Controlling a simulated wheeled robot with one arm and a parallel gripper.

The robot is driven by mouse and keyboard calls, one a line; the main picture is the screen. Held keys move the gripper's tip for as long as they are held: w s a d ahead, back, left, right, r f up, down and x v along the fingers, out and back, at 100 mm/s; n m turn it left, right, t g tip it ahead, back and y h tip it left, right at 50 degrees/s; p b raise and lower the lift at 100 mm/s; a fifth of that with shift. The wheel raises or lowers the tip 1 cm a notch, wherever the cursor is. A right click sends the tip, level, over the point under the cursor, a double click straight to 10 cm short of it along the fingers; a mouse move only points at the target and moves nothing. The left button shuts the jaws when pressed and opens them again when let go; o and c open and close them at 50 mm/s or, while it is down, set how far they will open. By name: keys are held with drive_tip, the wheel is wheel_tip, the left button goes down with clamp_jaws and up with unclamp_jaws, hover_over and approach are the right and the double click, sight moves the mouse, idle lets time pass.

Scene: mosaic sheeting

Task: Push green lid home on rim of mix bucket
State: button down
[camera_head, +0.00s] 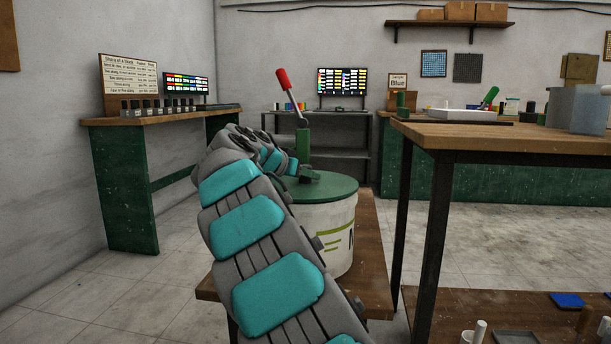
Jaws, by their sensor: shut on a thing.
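The mix bucket (338,238) is white with green marks and stands on a low brown bench. The green lid (335,188) lies over its top and looks about level. From here I cannot tell whether its edge is fully down all round the rim. My gripper (305,176) is at the top of the lid, shut on a small dark green raised part at its middle. My grey and teal arm covers the left of the bucket and lid, and the exact finger contact is hard to see.
A green post with a red-handled lever (283,80) rises just behind my gripper; its foot is hidden. The low bench (375,265) carries the bucket. A tall wooden table (500,135) stands close on the right, above a low shelf. Floor is clear at left.

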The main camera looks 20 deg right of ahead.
drive_tip(key=shift+f+b, duration=0.4)
drive_tip(key=shift+f, duration=0.05)
drive_tip(key=shift+c, duration=1.9)
unclamp_jaws()
drive_tip(key=shift+a, duration=0.1)
drive_tip(key=shift+p+v, duration=0.35)
drive_tip(key=shift+v, duration=3.5)
